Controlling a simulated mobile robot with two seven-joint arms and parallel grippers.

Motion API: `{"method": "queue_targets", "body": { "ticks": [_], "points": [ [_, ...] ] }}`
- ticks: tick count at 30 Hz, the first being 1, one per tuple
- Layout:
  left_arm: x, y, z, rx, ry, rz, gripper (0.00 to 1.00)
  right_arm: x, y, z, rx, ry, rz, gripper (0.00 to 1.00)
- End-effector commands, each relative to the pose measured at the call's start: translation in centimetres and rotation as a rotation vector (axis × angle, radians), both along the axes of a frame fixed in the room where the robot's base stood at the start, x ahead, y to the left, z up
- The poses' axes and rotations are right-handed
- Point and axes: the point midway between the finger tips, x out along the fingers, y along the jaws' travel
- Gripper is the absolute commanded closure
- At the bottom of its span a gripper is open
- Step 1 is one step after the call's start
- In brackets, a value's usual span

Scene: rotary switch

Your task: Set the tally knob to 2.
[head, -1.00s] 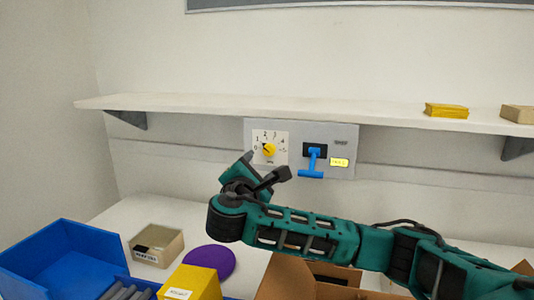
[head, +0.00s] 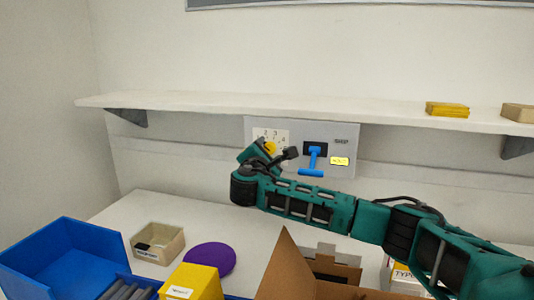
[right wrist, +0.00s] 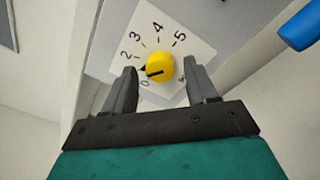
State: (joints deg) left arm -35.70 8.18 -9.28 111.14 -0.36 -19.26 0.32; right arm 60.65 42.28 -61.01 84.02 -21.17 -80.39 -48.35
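The tally knob is a yellow round knob (right wrist: 159,68) on a white dial plate (right wrist: 197,55) with numerals; it also shows partly in the head view (head: 270,147). In the right wrist view its dark mark points left, between 0 and 2; the 1 is hidden, apparently by the left finger. My right gripper (right wrist: 161,71) is open, with one dark finger on each side of the knob and gaps visible. In the head view my right gripper (head: 276,155) covers the dial's lower part. My left gripper is not in view.
A blue T-shaped handle (head: 313,160) and a lit yellow label (head: 339,161) sit right of the dial on the grey panel (head: 350,135). A shelf (head: 250,106) runs just above. Below are a blue bin (head: 60,260), yellow box (head: 195,283), purple disc (head: 209,259) and cardboard box (head: 285,270).

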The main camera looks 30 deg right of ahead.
Motion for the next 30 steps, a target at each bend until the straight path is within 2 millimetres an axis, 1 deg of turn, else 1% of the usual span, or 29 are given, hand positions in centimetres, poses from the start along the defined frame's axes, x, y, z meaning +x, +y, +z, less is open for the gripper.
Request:
{"method": "queue_targets", "body": {
  "ticks": [1, 2, 16, 23, 30],
  "points": [
    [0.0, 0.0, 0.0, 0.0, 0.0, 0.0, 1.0, 0.0, 0.0, 0.0, 0.0, 0.0, 0.0, 0.48],
    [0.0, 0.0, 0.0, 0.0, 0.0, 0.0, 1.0, 0.0, 0.0, 0.0, 0.0, 0.0, 0.0, 0.51],
    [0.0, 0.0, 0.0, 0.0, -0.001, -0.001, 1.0, 0.0, 0.0, 0.0, 0.0, 0.0, 0.0, 0.96],
    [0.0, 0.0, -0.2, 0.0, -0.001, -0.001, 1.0, 0.0, 0.0, -0.1, 0.013, -0.015, 0.0, 0.96],
    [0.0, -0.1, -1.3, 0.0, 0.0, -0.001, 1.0, 0.0, 0.0, -0.4, 0.089, -0.101, -0.002, 0.96]
  ]
}}
